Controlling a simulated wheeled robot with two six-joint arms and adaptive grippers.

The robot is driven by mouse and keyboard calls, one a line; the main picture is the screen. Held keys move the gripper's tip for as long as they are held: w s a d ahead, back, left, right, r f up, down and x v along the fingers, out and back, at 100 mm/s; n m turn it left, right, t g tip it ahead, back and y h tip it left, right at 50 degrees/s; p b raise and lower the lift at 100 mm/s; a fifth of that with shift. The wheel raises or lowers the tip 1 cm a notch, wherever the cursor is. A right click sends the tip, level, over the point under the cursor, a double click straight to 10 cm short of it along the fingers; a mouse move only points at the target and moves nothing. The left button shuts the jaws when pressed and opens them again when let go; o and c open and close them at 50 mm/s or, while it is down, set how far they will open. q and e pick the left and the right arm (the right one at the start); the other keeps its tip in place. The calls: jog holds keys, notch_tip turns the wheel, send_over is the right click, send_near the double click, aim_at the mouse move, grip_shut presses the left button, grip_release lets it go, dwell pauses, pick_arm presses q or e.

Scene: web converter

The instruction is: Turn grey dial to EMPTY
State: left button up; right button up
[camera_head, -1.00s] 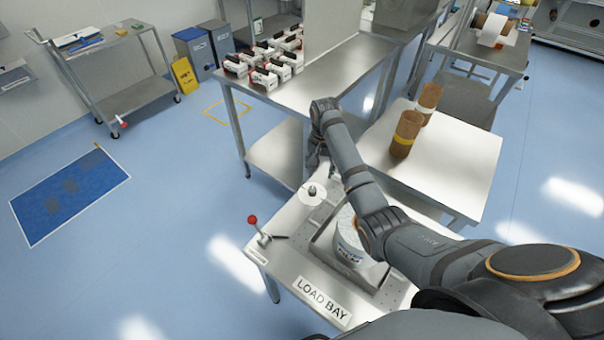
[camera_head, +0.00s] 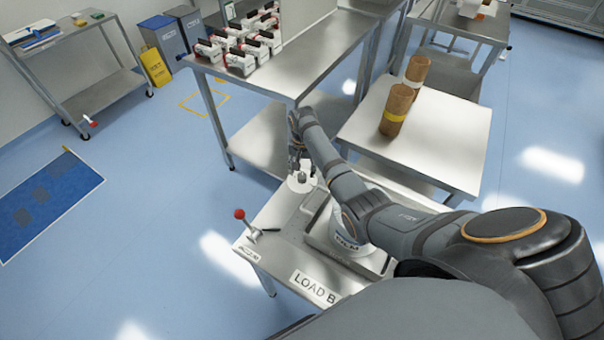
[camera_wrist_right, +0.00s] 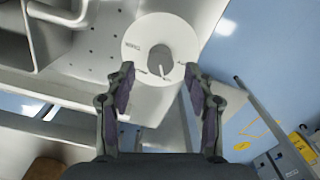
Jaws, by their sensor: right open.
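The grey dial (camera_wrist_right: 161,57) sits on a round white plate (camera_wrist_right: 140,30) in the right wrist view; small print shows on the plate's left side. My right gripper (camera_wrist_right: 159,74) is open, with one finger on either side of the dial's near end; I cannot tell whether they touch it. In the head view the white plate (camera_head: 303,184) is at the back left of the load bay table, and my right gripper (camera_head: 297,163) is just above it, largely covering the dial. My left gripper is not in view.
A red-knobbed lever (camera_head: 240,214) stands at the load bay's left corner (camera_head: 272,248). A white film roll (camera_head: 349,229) lies partly under my right arm. Brown cores (camera_head: 397,112) stand on the table behind.

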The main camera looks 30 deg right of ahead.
aim_at(302, 176)
jog(key=shift+f, duration=1.5)
grip_shut()
